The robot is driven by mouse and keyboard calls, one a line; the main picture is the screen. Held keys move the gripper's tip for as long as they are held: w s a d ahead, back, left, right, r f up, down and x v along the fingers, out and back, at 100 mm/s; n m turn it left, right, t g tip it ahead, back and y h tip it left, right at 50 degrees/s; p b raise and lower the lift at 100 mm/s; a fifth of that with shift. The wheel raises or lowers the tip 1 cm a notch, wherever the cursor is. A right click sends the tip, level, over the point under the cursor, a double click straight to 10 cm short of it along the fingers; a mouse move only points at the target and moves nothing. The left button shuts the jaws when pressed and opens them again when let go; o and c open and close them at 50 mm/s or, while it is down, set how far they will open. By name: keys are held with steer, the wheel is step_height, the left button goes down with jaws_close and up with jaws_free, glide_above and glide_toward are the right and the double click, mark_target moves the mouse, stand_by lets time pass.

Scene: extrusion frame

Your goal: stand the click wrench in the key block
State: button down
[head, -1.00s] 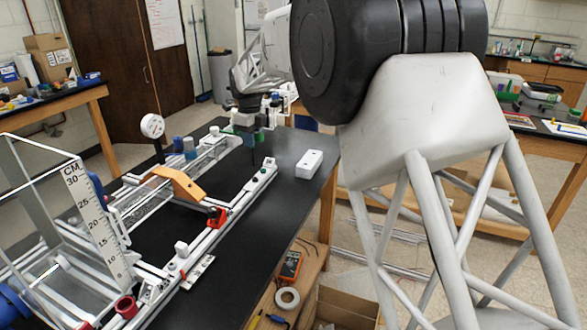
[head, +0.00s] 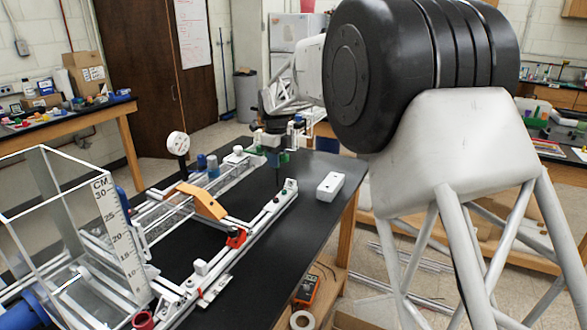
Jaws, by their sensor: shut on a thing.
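My gripper (head: 273,153) is small and far off in the head view, over the far end of the white rail frame on the black bench. It is shut on a thin dark upright piece that I take to be the click wrench (head: 283,160). Its ends and exact tilt are too small to make out. A white block (head: 329,187) with small dark marks on top, likely the key block, lies on the bench to the right of my gripper and apart from it.
A clear tank with a CM scale (head: 118,236) stands at front left. The bench around the white block is clear.

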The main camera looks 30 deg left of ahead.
glide_above(331, 186)
steer(key=s+a, duration=0.1)
steer(key=shift+s+f, duration=0.15)
steer(key=shift+f, duration=0.5)
steer(key=shift+f, duration=2.25)
steer(key=shift+f, duration=2.25)
steer(key=c, duration=0.8)
jaws_free()
